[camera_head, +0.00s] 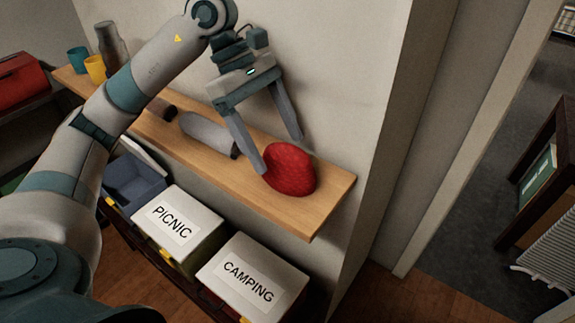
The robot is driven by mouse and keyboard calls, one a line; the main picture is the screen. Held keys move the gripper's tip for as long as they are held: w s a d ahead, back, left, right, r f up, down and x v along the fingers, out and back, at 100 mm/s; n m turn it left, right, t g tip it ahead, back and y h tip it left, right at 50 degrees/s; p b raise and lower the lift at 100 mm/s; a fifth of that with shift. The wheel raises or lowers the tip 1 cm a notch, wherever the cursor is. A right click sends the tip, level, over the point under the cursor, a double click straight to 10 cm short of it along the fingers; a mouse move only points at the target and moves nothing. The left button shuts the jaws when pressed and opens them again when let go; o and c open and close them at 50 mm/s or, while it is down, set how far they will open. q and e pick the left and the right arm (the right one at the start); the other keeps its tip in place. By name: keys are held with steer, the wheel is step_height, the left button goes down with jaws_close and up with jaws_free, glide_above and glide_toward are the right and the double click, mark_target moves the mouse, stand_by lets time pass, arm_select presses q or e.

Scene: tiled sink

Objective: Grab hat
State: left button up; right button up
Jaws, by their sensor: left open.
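A red rounded hat (291,170) rests on the wooden shelf (322,190) near its right end, close to the wall. My left gripper (283,154) is open, with its fingers pointing down over the shelf. Its near finger reaches the left edge of the hat in the picture, and its far finger ends above and behind the hat. I cannot tell whether either finger touches the hat. My right gripper is not in view.
A grey bottle (208,133) lies on the shelf left of the hat. A yellow cup (95,68) and a teal cup (77,60) stand at the far left. Below are boxes labelled PICNIC (193,212) and CAMPING (267,262). The wall stands behind the shelf.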

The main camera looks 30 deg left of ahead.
mark_target(288, 161)
arm_select(q)
steer(key=shift+d+f+p, duration=0.45)
steer(key=shift+d+p, duration=0.05)
steer(key=shift+p, duration=0.1)
steer(key=shift+p+x, duration=0.55)
steer(key=shift+x, duration=0.45)
steer(key=shift+d+f, duration=0.35)
steer(key=shift+f, duration=0.25)
steer(key=shift+w+f, duration=0.1)
steer(key=shift+f, duration=0.05)
steer(key=c, duration=1.2)
